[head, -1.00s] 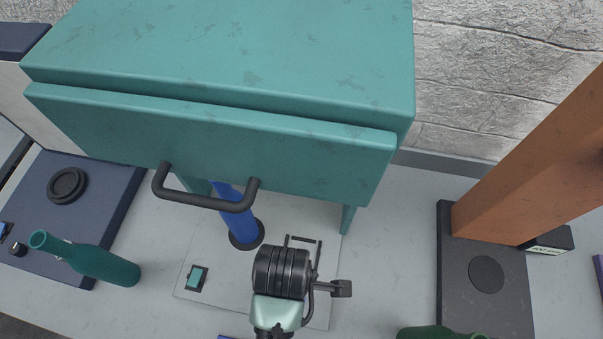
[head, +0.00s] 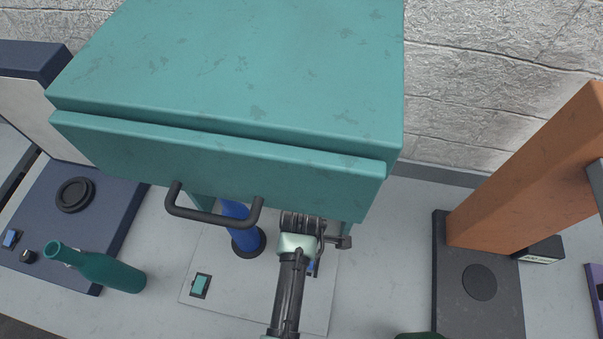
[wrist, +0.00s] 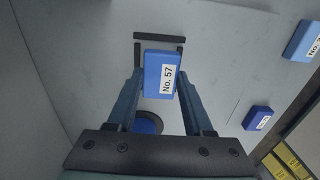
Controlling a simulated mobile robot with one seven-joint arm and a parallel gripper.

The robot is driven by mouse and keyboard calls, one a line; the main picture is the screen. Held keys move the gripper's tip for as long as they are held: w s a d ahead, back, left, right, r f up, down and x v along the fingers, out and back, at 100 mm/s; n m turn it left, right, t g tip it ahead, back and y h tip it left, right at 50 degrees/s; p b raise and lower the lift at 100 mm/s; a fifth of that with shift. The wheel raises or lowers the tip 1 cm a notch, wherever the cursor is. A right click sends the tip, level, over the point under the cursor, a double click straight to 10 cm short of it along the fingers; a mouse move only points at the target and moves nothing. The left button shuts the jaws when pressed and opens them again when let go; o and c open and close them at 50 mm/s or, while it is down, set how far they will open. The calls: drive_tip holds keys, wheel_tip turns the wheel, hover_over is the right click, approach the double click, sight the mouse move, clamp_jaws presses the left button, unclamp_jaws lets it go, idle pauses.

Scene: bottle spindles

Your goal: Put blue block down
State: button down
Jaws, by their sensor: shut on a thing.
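The blue block (wrist: 156,76), labelled "No. 57", sits between the two fingers of my gripper (wrist: 158,82) in the wrist view. My gripper is shut on it. Black bracket marks (wrist: 160,37) on the pale plate show just beyond and beside the block; I cannot tell whether the block touches the plate. In the head view my gripper (head: 303,223) is at the front edge of the teal housing, right of the blue cylinder (head: 236,214). The fingers are mostly hidden there, and only a small bit of blue shows beside the wrist.
The teal housing with its dark handle (head: 212,218) overhangs the plate (head: 240,292) close to my gripper. Two other blue blocks show at right in the wrist view (wrist: 303,40) (wrist: 257,118).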

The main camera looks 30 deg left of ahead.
drive_tip(key=shift+w+f, duration=0.2)
drive_tip(key=shift+f, duration=0.15)
drive_tip(key=shift+f, duration=0.65)
drive_tip(key=shift+c, duration=1.5)
unclamp_jaws()
drive_tip(key=shift+r, duration=0.15)
drive_tip(key=shift+a+r, duration=0.1)
drive_tip(key=shift+r, duration=0.35)
wheel_tip(320, 180, up, 8)
drive_tip(key=shift+f, duration=0.2)
